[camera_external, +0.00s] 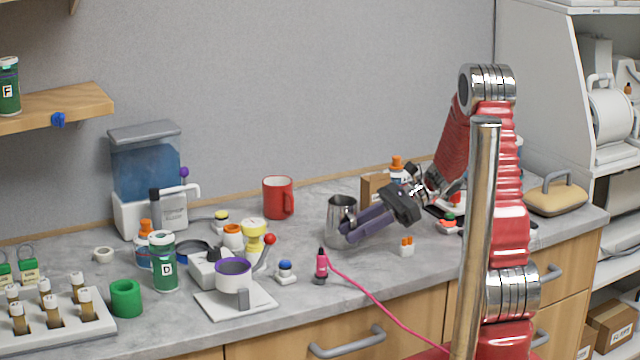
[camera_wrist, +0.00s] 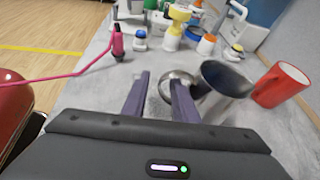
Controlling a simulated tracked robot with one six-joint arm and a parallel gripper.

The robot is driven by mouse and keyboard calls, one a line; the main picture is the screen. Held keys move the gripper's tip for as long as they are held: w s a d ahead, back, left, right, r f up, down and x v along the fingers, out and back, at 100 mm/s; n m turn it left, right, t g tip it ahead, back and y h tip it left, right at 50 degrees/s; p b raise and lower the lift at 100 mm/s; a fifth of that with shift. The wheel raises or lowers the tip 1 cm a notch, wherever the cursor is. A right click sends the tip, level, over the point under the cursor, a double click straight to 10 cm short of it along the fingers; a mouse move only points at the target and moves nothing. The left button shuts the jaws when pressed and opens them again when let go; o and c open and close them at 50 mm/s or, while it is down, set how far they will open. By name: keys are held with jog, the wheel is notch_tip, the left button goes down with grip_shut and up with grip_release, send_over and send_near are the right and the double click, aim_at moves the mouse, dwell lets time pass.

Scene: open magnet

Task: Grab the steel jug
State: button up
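The steel jug (camera_external: 341,212) stands upright on the grey counter, in the middle of the external view. In the wrist view the jug (camera_wrist: 226,78) is right of my fingers, its dark open mouth showing. Its curved handle (camera_wrist: 168,75) is at my right fingertip, partly hidden by that finger. My gripper (camera_external: 348,233) reaches in low from the right, its purple fingers in front of the jug. In the wrist view my gripper (camera_wrist: 160,77) is open, with a clear gap between the fingers. I cannot tell whether the right finger touches the handle.
A red mug (camera_external: 278,197) stands behind and left of the jug, and close beside it in the wrist view. A pink pen-like tool (camera_external: 321,264) with a trailing cord is in front. A small orange-topped item (camera_external: 407,245) sits right. Bottles and equipment crowd the left.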

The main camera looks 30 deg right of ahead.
dwell(0.5)
grip_shut()
dwell(1.3)
